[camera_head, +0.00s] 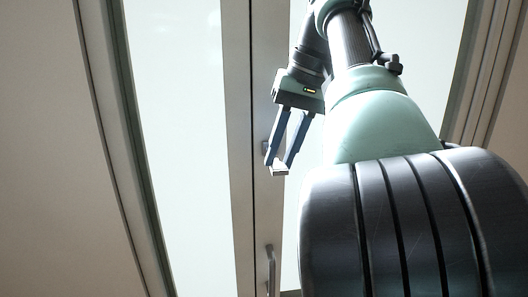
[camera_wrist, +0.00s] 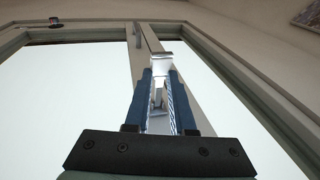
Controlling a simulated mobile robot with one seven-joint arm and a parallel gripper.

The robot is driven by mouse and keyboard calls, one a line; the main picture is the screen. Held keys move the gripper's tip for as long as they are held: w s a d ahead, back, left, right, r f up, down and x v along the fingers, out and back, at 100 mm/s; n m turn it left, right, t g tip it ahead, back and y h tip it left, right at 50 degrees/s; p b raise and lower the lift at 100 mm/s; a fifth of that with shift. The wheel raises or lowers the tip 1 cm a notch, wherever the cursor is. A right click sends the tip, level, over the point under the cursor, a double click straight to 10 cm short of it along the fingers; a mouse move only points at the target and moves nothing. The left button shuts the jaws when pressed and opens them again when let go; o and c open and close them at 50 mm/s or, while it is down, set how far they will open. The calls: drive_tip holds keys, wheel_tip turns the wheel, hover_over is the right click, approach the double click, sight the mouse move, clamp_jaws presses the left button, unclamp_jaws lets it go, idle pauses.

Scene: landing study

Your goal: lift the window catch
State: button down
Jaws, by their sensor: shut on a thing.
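The window's middle post (camera_head: 240,150) runs down the head view between two bright panes. My gripper (camera_head: 278,170) is in front of this post, its two blue fingers pointing down along it. In the wrist view my gripper (camera_wrist: 161,62) has its pale metal tips close together. A silvery piece, the window catch (camera_wrist: 158,97), shows between the fingers, and my gripper is shut on it. The fingers hide much of the catch, so its exact angle is hard to tell.
A grey bar handle (camera_head: 270,268) is on the post below my gripper; it also shows in the wrist view (camera_wrist: 137,36). A dark fitting (camera_wrist: 55,22) is on the frame at the upper left. Window frames border both sides, with plain wall at the left.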

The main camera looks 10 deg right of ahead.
drive_tip(key=c, duration=0.8)
unclamp_jaws()
drive_tip(key=shift+o, duration=0.2)
drive_tip(key=shift+r, duration=0.15)
